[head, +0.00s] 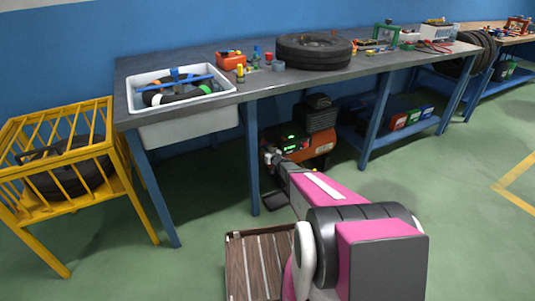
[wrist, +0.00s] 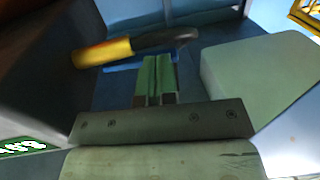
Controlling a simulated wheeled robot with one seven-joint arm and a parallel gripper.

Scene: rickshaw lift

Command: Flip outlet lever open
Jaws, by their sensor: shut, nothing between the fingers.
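An orange and black air compressor (head: 318,143) stands under the workbench in the head view. In the wrist view a lever-like bar (wrist: 100,52) with a yellow left part and a dark right part lies nearly level across the upper middle; it appears to be the outlet lever. My gripper (wrist: 154,60) is shut and empty, with its green finger pads together. Its tips are just below the bar's dark part; I cannot tell whether they touch it. In the head view my gripper (head: 269,154) is at the compressor's left side, and the lever cannot be made out there.
The compressor's lit green display (wrist: 22,147) is close at the lower left of the wrist view. The workbench (head: 225,62) is overhead, with a leg (head: 253,170) just left of my gripper. A yellow cage (head: 65,175) stands at the left. Green floor is open at the right.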

